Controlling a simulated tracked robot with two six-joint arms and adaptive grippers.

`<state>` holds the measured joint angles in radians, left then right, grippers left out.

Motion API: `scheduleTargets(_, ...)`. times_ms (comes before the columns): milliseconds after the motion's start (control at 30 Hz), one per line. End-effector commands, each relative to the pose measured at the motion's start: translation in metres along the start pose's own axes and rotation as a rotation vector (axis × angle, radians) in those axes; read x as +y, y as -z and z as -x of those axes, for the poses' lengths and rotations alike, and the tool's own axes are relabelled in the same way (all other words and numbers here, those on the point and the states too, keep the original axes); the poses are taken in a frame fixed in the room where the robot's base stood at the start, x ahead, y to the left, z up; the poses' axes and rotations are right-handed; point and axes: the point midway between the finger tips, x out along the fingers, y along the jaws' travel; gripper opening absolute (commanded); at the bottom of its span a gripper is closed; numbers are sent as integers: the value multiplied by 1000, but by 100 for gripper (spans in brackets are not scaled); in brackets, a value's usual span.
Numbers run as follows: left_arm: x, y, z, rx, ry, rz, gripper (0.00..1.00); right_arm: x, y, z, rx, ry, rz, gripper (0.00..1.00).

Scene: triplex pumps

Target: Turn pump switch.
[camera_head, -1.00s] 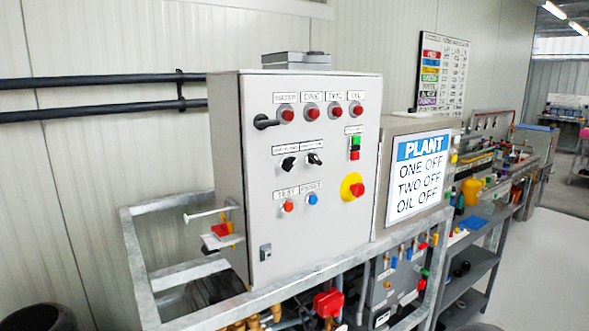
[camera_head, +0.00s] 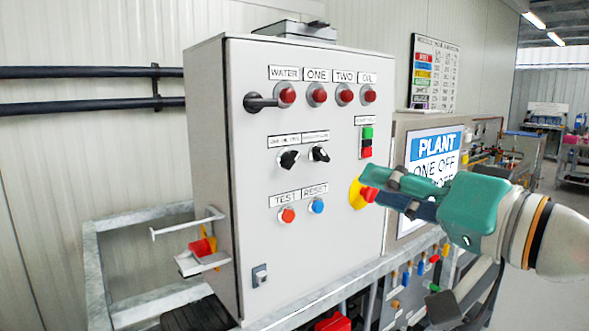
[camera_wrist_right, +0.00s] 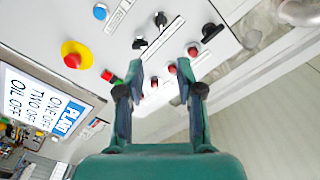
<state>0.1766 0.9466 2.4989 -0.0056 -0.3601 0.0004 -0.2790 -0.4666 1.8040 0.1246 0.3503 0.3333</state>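The grey control box (camera_head: 300,245) carries two black rotary switches side by side, a left one (camera_head: 289,159) and a right one (camera_head: 319,154). The labels above them are too small to read. The switches also show in the right wrist view, above the fingertips, as a left one (camera_wrist_right: 160,19) and a right one (camera_wrist_right: 139,43). My right gripper (camera_head: 372,186) reaches in from the right, in front of the emergency stop area. In the right wrist view its fingers (camera_wrist_right: 161,66) are apart with nothing between them. My left gripper is not in view.
A yellow-and-red emergency stop (camera_head: 357,193) is partly behind the fingers. A metal frame (camera_head: 150,313) surrounds the box.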

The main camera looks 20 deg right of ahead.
Motion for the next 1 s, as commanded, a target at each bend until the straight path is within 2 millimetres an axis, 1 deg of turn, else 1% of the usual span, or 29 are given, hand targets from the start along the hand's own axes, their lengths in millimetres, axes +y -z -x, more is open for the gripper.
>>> scheduleTargets(167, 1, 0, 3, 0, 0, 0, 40, -1, -1, -23, -6, 2, -2, 36)
scheduleTargets(600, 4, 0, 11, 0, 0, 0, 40, -2, -3, -118, -9, 4, 0, 36)
scheduleTargets(700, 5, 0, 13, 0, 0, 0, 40, -3, -3, -136, -8, 4, 0, 36)
scheduleTargets(833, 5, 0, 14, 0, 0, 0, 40, -2, -3, -154, -8, 4, 0, 36)
scheduleTargets(1000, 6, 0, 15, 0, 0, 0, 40, -2, -3, -166, -6, 5, 1, 36)
